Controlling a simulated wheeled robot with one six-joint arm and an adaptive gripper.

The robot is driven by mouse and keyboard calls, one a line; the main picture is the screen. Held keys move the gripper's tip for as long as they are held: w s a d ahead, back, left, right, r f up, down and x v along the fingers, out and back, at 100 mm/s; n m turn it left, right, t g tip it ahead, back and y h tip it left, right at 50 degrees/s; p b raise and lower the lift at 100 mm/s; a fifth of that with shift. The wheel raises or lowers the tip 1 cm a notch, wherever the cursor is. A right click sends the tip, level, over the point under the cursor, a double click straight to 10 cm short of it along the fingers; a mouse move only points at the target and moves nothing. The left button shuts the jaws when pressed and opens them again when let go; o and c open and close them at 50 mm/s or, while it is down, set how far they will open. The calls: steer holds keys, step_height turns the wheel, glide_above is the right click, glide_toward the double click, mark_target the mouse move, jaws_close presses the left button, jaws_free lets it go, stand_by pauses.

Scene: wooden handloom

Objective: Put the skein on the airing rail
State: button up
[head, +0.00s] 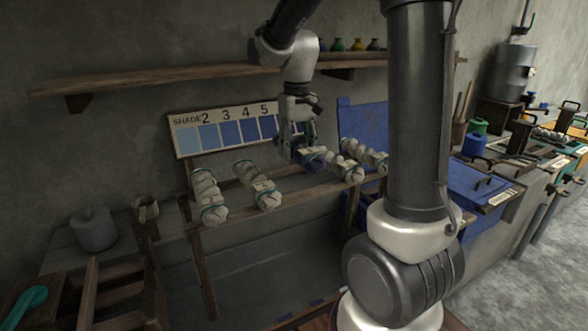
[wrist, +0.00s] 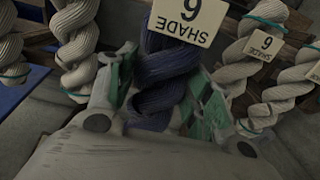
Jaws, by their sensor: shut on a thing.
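My gripper (head: 298,140) is over the wooden airing rail (head: 303,190), shut on a dark blue twisted skein (head: 313,158). In the wrist view the dark blue skein (wrist: 158,95) sits between the green-padded fingers of my gripper (wrist: 160,92). A tag reading "SHADE 6" (wrist: 185,20) hangs in front of it. In the head view the blue skein is at about rail height, in the gap between white skeins. I cannot tell whether it touches the rail; its lower part is cut off in the wrist view.
White skeins with teal ties hang close on the left (head: 265,193) and right (head: 347,168). Behind is a shade board (head: 225,130) under a wall shelf (head: 150,80). A grey trough (head: 265,265) lies below.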

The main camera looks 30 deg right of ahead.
mark_target(298, 143)
steer(key=shift+f, duration=3)
steer(key=shift+f, duration=0.2)
steer(key=o, duration=1.1)
steer(key=r, duration=1.2)
steer(key=shift+s+r, duration=0.3)
steer(key=shift+r, duration=0.05)
steer(key=shift+t, duration=0.9)
steer(key=s, duration=0.3)
steer(key=s+r, duration=0.1)
steer(key=s, duration=0.2)
steer(key=s+r, duration=0.1)
steer(key=s, duration=0.2)
steer(key=shift+d+r, duration=0.1)
steer(key=shift+d, duration=0.3)
steer(key=s+f+t, duration=0.1)
steer(key=s, duration=0.2)
steer(key=s+f, duration=0.1)
steer(key=s, duration=0.3)
steer(key=s+f+t, duration=0.1)
steer(key=s, duration=0.3)
steer(key=shift+d+t, duration=0.3)
